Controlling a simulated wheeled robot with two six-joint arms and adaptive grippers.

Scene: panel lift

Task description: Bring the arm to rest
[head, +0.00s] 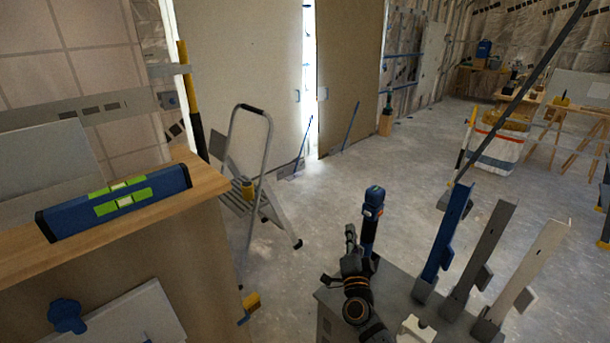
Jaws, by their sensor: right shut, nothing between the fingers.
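My right gripper (350,232) is shut and holds nothing. It is low in the middle of the head view, above the left part of a grey stand (396,288). My right arm, dark with orange rings, comes up to it from the bottom edge. A blue and black upright tool (371,215) rises close beside the gripper on its right. I cannot tell whether the two touch. My left gripper is not in view.
Blue, grey and cream upright pieces (445,235) stand on the stand's right side. A wooden counter (205,185) with a blue level (118,203) is at left. A stepladder (250,170) stands behind. Open concrete floor (400,170) lies beyond the stand.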

